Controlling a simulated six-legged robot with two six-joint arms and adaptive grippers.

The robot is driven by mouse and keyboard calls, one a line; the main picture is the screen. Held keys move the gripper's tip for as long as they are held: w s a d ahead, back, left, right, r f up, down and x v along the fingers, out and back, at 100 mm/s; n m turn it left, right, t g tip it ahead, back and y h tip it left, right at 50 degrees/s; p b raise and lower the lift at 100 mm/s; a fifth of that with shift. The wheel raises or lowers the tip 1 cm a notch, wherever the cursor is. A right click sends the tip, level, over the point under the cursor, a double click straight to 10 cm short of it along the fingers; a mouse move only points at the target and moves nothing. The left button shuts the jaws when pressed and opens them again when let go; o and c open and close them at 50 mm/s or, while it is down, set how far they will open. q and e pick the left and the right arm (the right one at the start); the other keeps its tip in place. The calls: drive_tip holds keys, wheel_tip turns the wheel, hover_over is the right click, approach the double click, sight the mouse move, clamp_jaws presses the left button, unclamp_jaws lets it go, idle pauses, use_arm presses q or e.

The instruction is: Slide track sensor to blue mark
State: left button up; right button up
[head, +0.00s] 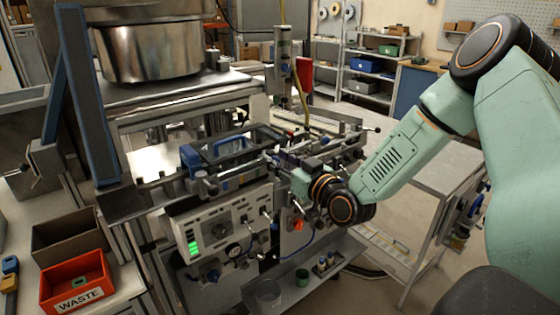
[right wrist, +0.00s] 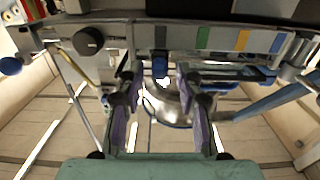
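My right gripper (head: 286,162) is at the front rail of the machine, its fingertips small and partly hidden among the fittings in the head view. In the right wrist view its two fingers (right wrist: 160,120) stand apart, with purple pads and nothing clamped between them. A small blue knob (right wrist: 160,68) hangs below the rail, beyond and between the fingers. It may belong to the track sensor, but I cannot tell. Coloured marks lie along the rail, including a green one (right wrist: 203,38) and an orange one (right wrist: 278,42). My left gripper is out of view.
A control panel (head: 213,222) with green lights is below the rail. A red waste bin (head: 76,283) stands at lower left. A grey side table (head: 436,166) stands at right.

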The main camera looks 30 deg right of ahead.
drive_tip(key=shift+s+a+r, duration=0.1)
drive_tip(key=shift+a, duration=0.05)
drive_tip(key=c, duration=0.3)
drive_tip(key=shift+d, duration=0.25)
clamp_jaws()
drive_tip(key=shift+a, duration=0.2)
